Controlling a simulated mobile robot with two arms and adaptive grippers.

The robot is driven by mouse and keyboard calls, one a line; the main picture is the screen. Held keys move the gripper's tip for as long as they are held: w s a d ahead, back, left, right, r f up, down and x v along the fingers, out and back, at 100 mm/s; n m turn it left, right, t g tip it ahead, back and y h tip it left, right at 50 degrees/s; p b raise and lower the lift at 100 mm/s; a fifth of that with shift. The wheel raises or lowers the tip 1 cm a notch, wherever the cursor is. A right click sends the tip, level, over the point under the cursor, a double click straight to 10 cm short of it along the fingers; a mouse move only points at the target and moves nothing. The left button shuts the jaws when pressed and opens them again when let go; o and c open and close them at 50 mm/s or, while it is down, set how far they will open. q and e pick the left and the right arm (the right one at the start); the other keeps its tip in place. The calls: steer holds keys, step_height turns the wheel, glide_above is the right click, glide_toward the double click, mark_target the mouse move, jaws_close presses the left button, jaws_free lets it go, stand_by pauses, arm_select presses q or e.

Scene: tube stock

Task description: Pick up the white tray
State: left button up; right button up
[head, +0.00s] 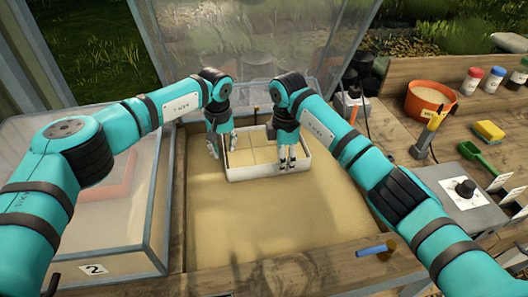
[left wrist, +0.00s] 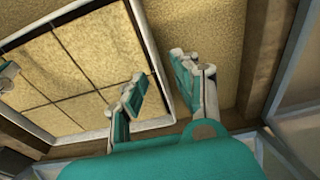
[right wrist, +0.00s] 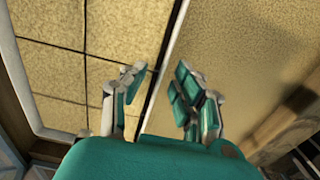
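The white tray (head: 250,174) sits on the sandy bed of an open box. Its tan inside is divided by thin dark lines. In the left wrist view, the tray's white rim (left wrist: 152,52) passes between the fingers of my left gripper (left wrist: 157,77), which is open at the tray's left side (head: 222,146). In the right wrist view, the rim (right wrist: 170,45) passes between the fingers of my right gripper (right wrist: 156,75), which is open at the right side (head: 286,164). Whether any finger touches the tray cannot be told.
The sandy bed (head: 265,215) in front is clear. A clear lid (head: 245,35) stands raised behind. A closed clear box (head: 100,235) is on the left. On the right bench are an orange pot (head: 425,100), a green scoop (head: 475,155) and a yellow sponge (head: 489,131). A blue-handled tool (head: 372,250) lies in front.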

arm_select(q)
steer(key=shift+f, duration=0.1)
steer(key=shift+c, duration=0.3)
arm_select(e)
steer(key=shift+f, duration=0.1)
steer(key=shift+c, duration=0.3)
arm_select(q)
jaws_close()
arm_select(e)
jaws_close()
